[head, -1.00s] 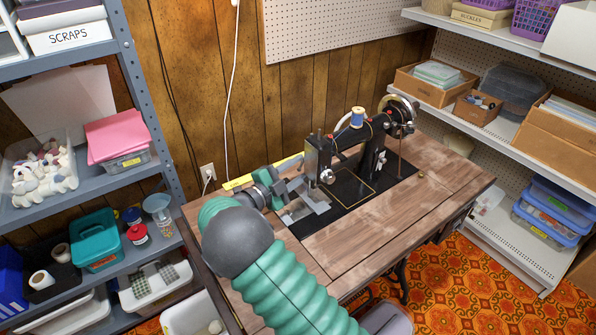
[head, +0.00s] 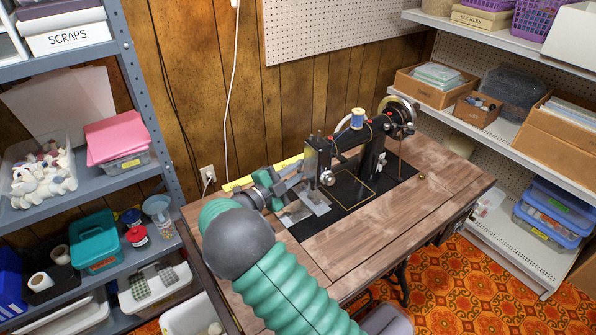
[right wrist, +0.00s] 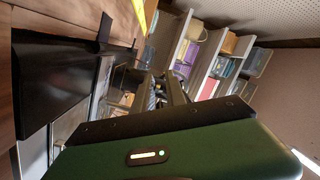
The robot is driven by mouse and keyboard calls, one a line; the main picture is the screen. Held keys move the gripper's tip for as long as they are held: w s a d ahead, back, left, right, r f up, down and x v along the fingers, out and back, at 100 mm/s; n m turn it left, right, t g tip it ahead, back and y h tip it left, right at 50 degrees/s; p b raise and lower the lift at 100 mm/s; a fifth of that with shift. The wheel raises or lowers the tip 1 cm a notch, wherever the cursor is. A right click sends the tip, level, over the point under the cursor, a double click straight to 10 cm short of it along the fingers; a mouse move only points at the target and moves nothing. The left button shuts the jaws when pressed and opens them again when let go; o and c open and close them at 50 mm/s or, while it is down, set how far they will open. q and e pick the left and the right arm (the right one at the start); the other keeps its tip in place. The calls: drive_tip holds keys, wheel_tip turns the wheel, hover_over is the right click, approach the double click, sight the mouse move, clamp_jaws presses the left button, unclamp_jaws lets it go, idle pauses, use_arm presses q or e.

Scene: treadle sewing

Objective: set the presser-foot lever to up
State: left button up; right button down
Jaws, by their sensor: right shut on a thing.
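The black sewing machine (head: 345,150) stands on the wooden table, with its needle-end head (head: 313,160) toward the left. My right gripper (head: 297,180) reaches in from the left side to the back of that head. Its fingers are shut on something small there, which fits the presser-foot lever. The lever itself is hidden by the fingers and the machine head, so I cannot read its position. The right wrist view shows the two fingers (right wrist: 168,92) close together, with their tips unclear against the background. My left gripper is not in view.
The wooden table (head: 365,240) is clear in front of the machine. A yellow strip (head: 238,184) lies along its back edge. A blue thread spool (head: 357,118) stands on the machine. Shelves flank the table on both sides; the wall is close behind.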

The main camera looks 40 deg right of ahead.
drive_tip(key=shift+f, duration=0.1)
drive_tip(key=shift+w+m+b, duration=0.25)
drive_tip(key=shift+m+b, duration=0.45)
drive_tip(key=shift+b, duration=0.2)
wheel_tip(320, 180, up, 6)
drive_tip(key=w+m+g+h+b, duration=0.2)
drive_tip(key=m+g+b, duration=0.1)
drive_tip(key=m+b, duration=1.3)
drive_tip(key=shift+d+f, duration=0.15)
drive_tip(key=shift+w, duration=0.1)
